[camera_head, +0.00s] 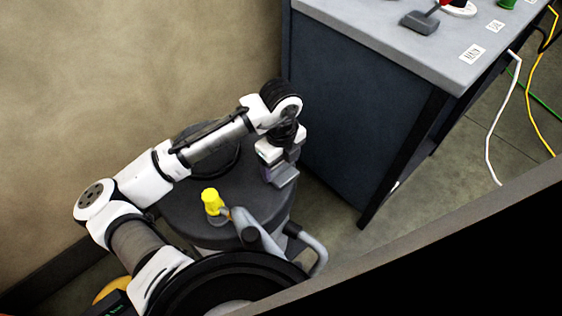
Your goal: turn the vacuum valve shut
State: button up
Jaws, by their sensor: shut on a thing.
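My gripper (285,178) points down over a dark round top, left of the grey table. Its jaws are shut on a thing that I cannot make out. No part in view is clearly the vacuum valve. On the grey table at the top edge, a red handle (445,3) stands at a white round base (460,10), partly cut off by the frame. My gripper is well apart from it, lower and to the left.
The table (400,45) has a dark blue side panel (345,100) right of my gripper. A dark grey block (420,22) and printed marker labels (472,52) lie on it. A yellow-topped object (212,202) is left of my gripper. White, yellow and green cables hang at right.

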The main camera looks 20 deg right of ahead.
jog(key=o, duration=1)
jog(key=shift+r, duration=0.1)
notch_tip(320, 180, up, 14)
jog(key=shift+f+p, duration=0.2)
jog(key=shift+p, duration=0.15)
